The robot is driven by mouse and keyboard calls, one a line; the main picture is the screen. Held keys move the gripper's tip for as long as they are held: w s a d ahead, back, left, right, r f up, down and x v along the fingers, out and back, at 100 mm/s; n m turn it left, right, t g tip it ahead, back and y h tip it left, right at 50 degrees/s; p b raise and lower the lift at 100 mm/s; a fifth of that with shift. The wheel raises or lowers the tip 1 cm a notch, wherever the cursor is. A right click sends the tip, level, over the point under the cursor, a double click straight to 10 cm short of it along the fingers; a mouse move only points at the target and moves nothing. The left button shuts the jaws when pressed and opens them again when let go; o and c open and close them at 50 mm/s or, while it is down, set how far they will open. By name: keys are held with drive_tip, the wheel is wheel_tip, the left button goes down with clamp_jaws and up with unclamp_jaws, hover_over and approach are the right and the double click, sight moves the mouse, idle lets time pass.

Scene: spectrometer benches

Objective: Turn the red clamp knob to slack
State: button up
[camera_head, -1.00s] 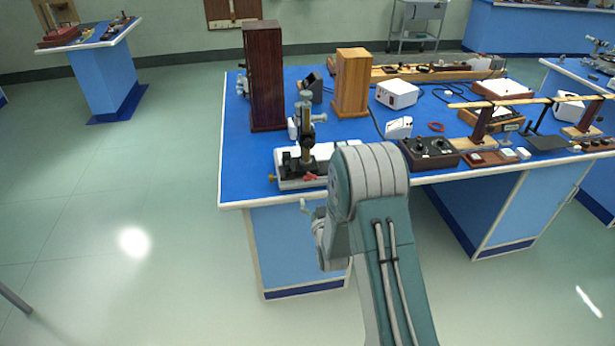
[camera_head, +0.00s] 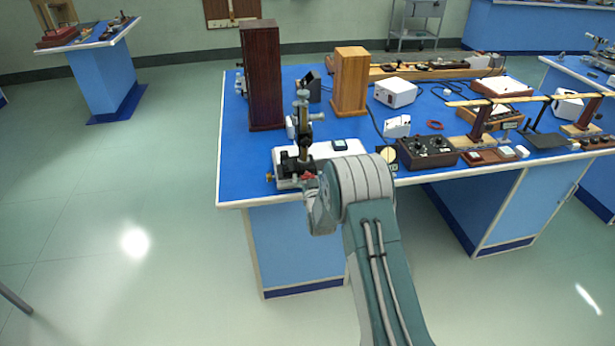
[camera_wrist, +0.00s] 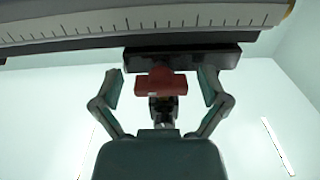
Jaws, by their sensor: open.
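The red clamp knob (camera_wrist: 162,82) shows in the wrist view as a T-shaped red piece below a dark block (camera_wrist: 185,57). My gripper (camera_wrist: 163,88) is open, with one finger on each side of the knob and a visible gap on both sides. In the head view the red knob (camera_head: 308,177) is a small red spot at the front of the black-and-brass instrument (camera_head: 304,135). The instrument stands on a white base (camera_head: 285,184) near the bench's front edge. My arm hides part of this base, and my fingertips are hard to make out there.
A scale bar with tick marks (camera_wrist: 130,22) crosses the top of the wrist view, close above the fingers. A dark wooden box (camera_head: 262,80) and a lighter wooden box (camera_head: 351,82) stand behind the instrument. Floor left of the bench is clear.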

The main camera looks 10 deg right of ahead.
drive_tip(key=c, duration=1.2)
drive_tip(key=shift+o, duration=0.2)
drive_tip(key=shift+n, duration=0.4)
drive_tip(key=n, duration=0.3)
drive_tip(key=shift+a+n, duration=0.1)
drive_tip(key=shift+n, duration=0.3)
drive_tip(key=n, duration=0.4)
drive_tip(key=shift+a, duration=0.1)
drive_tip(key=n, duration=0.5)
drive_tip(key=shift+f+n, duration=0.15)
drive_tip(key=shift+n, duration=2.05)
